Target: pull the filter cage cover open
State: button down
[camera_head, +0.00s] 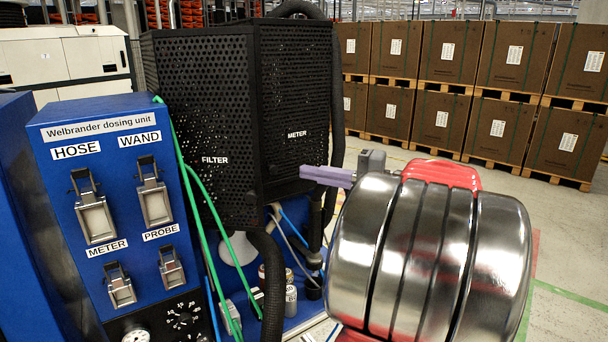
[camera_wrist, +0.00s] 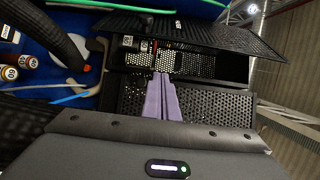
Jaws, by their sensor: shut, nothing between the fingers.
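The filter cage is a black perforated box. Its panel lettered FILTER (camera_head: 200,135) faces left of centre in the head view, and a panel lettered METER (camera_head: 298,100) adjoins it on the right. My gripper (camera_head: 304,172) has pale purple fingers, closed together and empty, in front of the lower METER panel near its right edge. In the wrist view the fingers (camera_wrist: 163,78) reach toward a dark gap in the cage. There a perforated panel (camera_wrist: 210,32) stands out at an angle along the top. I cannot tell which panel this is, nor whether the fingertips touch anything.
A blue dosing unit (camera_head: 110,115) with latched holders stands at the left. Small bottles (camera_head: 291,298) stand beneath. Stacked boxes (camera_head: 440,118) are far behind.

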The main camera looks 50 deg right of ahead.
jog(key=w+a, duration=0.6)
jog(key=shift+w, duration=0.15)
dwell(0.5)
jog(key=shift+a, duration=0.15)
dwell(0.4)
jog(key=shift+a, duration=0.1)
